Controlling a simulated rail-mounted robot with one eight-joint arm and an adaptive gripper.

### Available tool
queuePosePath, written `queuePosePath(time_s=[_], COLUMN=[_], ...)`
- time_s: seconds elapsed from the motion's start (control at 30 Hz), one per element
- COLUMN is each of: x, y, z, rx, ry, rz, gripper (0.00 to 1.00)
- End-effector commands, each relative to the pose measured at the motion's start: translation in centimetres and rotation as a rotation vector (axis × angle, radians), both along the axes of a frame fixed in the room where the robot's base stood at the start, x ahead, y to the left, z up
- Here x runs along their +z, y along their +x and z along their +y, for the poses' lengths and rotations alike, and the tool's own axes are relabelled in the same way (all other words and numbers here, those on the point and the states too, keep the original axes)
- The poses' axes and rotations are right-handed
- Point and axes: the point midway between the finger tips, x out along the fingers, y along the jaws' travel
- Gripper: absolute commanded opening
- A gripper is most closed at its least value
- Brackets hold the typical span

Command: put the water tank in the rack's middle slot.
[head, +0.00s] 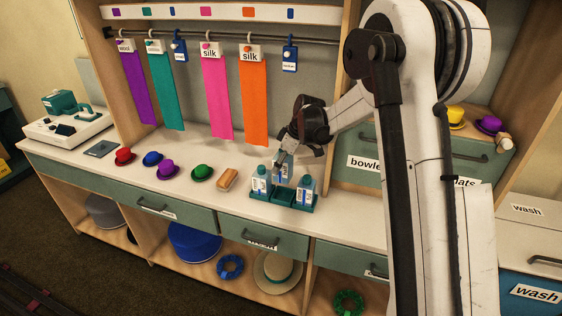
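The teal rack (284,196) stands on the white counter. A pale blue labelled bottle-like tank (261,181) is in its left slot, and a similar tank (305,188) is in its right slot. A third similar tank, the water tank (282,173), is between them and sits higher than both, above or just behind the middle slot; its exact depth is hard to tell. My gripper (283,157) points down from above with its fingers at the top of this tank and appears shut on it. Label text is too small to read.
Hanging ribbons (254,105) are behind. A drawer cabinet (440,155) stands right. The counter is clear just right of the rack.

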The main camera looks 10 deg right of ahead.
Motion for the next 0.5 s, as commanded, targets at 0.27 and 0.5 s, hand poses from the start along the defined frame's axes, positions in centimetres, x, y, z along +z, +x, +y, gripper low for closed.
queuePosePath(time_s=[0.27, 0.5], x=[-0.3, -1.7], y=[0.7, 0.6], z=[-0.2, -0.2], rx=[0.041, 0.040], ry=[0.002, 0.002], rz=[-0.001, -0.001], gripper=[0.11, 0.11])
